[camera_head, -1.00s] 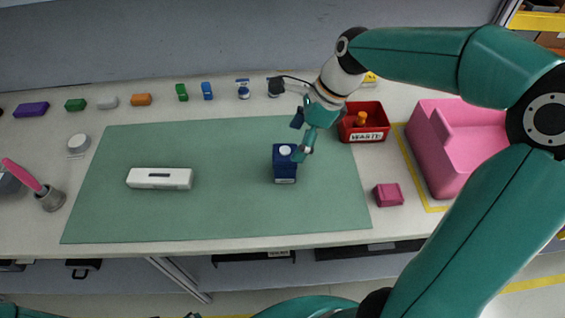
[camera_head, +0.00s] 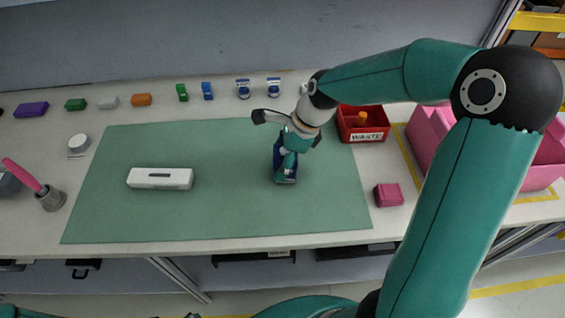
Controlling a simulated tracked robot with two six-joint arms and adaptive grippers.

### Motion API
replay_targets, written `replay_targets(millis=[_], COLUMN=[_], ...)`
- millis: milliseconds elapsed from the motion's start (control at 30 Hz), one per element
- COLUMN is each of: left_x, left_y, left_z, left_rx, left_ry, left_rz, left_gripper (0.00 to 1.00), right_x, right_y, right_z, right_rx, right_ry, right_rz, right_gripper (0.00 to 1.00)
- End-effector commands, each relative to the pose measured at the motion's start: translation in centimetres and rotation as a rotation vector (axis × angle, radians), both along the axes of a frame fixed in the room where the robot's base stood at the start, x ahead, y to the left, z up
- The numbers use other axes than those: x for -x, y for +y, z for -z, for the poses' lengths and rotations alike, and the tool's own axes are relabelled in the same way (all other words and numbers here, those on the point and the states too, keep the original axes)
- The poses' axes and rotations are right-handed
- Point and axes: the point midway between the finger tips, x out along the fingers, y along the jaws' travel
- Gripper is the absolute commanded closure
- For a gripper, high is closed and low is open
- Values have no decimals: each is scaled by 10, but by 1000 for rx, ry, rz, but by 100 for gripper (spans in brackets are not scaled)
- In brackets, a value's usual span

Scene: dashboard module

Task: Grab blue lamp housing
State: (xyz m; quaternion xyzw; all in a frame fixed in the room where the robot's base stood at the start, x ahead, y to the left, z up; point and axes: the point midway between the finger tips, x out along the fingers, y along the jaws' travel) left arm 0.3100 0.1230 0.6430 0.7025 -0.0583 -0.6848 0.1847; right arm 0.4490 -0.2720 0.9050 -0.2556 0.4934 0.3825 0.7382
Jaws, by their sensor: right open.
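The blue lamp housing (camera_head: 287,179) stands on the green mat (camera_head: 230,215), right of the mat's middle. My right gripper (camera_head: 284,157) is over it from above and behind, with its fingers at the housing's upper part. The gripper and wrist hide most of the housing's top. The gripper is open. I cannot tell whether a finger touches the housing. My left gripper is not in view.
A white module (camera_head: 160,178) lies on the mat's left. A red waste bin (camera_head: 362,135), a small pink block (camera_head: 388,195) and a large pink bin (camera_head: 430,130) are on the right. Several small coloured parts line the back edge.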

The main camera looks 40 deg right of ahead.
Motion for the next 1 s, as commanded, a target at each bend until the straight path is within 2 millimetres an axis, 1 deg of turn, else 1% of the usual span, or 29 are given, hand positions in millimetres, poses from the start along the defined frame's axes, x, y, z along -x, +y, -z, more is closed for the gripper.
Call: replay_targets(millis=[33, 67, 100, 367, 400, 467, 767, 867, 1000], left_x=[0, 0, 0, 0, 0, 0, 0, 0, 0], left_y=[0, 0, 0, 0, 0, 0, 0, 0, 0], left_z=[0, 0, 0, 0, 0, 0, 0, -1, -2], left_rx=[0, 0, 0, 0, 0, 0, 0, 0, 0], left_ry=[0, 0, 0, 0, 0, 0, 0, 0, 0], left_rz=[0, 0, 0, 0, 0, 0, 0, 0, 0], left_gripper=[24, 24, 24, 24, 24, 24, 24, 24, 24], right_x=[0, 0, 0, 0, 0, 0, 0, -1, -1], right_y=[0, 0, 0, 0, 0, 0, 0, 0, 0], right_z=[0, 0, 0, 0, 0, 0, -2, -7, -19], right_rx=[0, 0, 0, 0, 0, 0, 1, 0, 1], right_ry=[0, 0, 0, 0, 0, 0, -1, -2, -4], right_rz=[0, 0, 0, 0, 0, 0, 0, 1, -2], right_gripper=[15, 18, 25, 68, 75, 84, 84, 84, 84])
